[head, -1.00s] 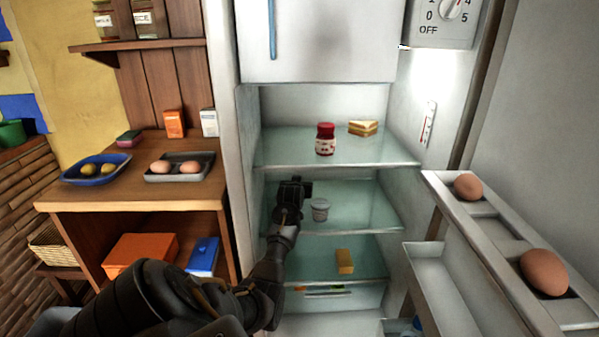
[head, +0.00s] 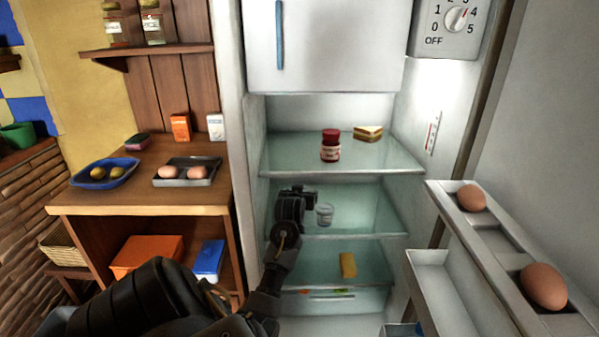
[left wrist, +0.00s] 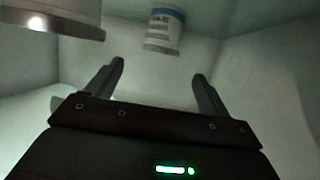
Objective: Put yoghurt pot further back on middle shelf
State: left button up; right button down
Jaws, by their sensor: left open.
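The yoghurt pot (head: 325,215) is a small pale pot standing on the middle shelf (head: 372,219) of the open fridge, near its front. In the left wrist view the pot (left wrist: 164,30) is white with a blue band and shows beyond the fingertips, roughly midway between them. My left gripper (head: 306,196) is inside the fridge at the middle shelf, just left of the pot in the head view. In the wrist view the left gripper (left wrist: 158,70) has its fingers spread, with nothing between them. My right gripper is not in view.
A red-lidded jar (head: 331,147) and a sandwich (head: 368,133) stand on the shelf above. A yellow block (head: 348,265) lies on the shelf below. The open fridge door (head: 480,240) holds eggs at right. A pale round object (left wrist: 50,15) is close at the wrist view's upper left.

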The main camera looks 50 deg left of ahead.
pick_arm(q)
jog(key=shift+v, duration=1.65)
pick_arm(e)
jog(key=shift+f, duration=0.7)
